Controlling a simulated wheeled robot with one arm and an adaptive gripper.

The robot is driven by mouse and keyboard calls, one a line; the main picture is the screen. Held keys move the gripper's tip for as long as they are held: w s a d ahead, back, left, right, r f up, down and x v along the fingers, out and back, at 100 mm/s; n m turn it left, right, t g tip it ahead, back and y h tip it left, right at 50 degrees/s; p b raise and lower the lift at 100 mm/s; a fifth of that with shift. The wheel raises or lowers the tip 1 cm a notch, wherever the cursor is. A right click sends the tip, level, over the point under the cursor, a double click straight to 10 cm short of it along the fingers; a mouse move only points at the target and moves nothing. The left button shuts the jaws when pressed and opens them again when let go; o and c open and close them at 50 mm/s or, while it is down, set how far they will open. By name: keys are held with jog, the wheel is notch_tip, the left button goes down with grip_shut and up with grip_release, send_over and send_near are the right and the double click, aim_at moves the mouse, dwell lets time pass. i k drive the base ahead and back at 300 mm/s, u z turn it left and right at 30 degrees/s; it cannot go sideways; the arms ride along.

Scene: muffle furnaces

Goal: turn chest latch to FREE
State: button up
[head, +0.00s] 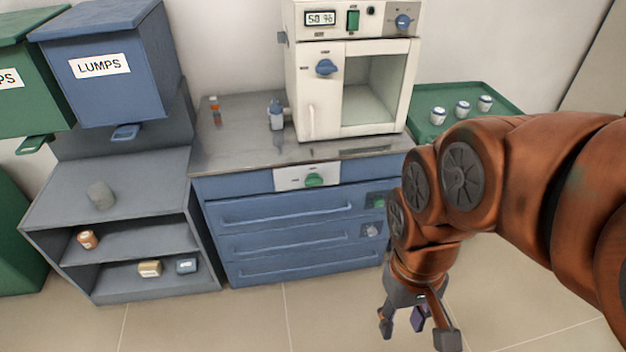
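The blue drawer chest (225,190) stands in the middle, under a steel worktop. Its latch is a green knob (314,180) on a white plate at the top front edge; the plate's markings are too small to read. My gripper (416,332) hangs low at the bottom right, in front of and right of the chest, well apart from the latch. Its fingers are spread. A small purple piece (418,318) shows between them; I cannot tell whether it is part of the gripper.
A white cabinet with a glass window (375,85) stands on the worktop, with a bottle (276,115) at its left. A green tray (470,95) with small jars is at the right. Grey shelves (60,205) stand left. The floor before the chest is clear.

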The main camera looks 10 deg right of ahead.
aim_at(314, 179)
jog(key=u, duration=0.35)
jog(key=k, duration=0.45)
jog(key=u, duration=1.5)
jog(key=i, duration=0.75)
jog(key=z, duration=0.65)
jog(key=i, duration=0.5)
jog(key=z, duration=0.55)
